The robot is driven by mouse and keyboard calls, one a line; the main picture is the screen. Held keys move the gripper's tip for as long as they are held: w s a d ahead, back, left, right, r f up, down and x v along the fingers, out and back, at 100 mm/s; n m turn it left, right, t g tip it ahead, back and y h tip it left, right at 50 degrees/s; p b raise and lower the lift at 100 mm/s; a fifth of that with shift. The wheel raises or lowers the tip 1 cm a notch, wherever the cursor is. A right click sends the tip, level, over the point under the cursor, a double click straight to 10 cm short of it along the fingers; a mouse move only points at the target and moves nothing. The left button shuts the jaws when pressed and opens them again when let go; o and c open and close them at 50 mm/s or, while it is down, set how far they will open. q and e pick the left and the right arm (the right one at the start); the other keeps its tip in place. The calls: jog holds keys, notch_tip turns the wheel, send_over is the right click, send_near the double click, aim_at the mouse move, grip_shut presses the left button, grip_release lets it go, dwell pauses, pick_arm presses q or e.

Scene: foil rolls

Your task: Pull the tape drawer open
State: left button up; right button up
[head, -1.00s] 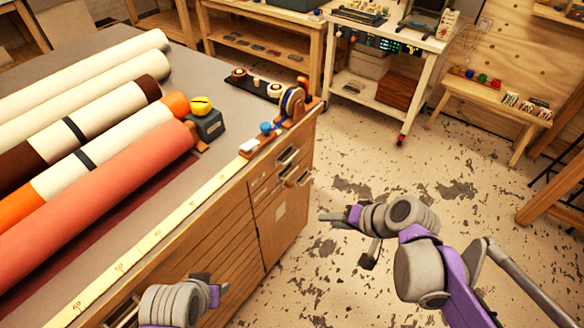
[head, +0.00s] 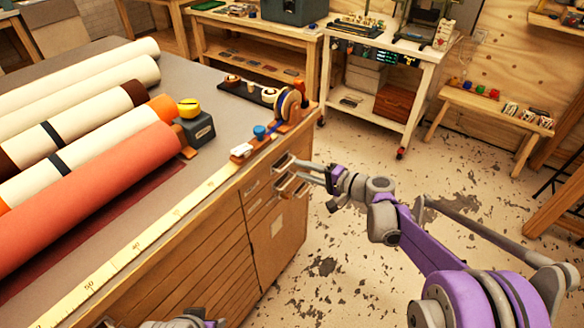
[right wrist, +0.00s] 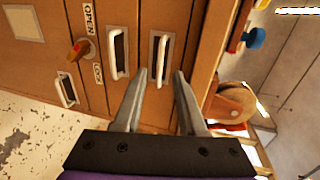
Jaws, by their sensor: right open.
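The wooden cabinet's end has small drawers with pale bar handles. In the right wrist view one upright handle (right wrist: 162,60), set over a pale label plate, stands between my right gripper's fingertips (right wrist: 161,74). A second handle (right wrist: 117,52) is just left of it. The drawer fronts look flush; which is the tape drawer I cannot read. In the head view my right gripper (head: 311,174) is open at the handles (head: 291,185) and reaches in from the right. Whether it touches one I cannot tell. Only a sliver of my left arm shows at the bottom edge; its fingers are unclear.
An orange-brown knob (right wrist: 78,50) sits between OPEN and LOCK labels, near a lower handle (right wrist: 65,88). Open floor (head: 350,265) lies right of the cabinet.

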jog(key=shift+x, duration=2.15)
grip_shut()
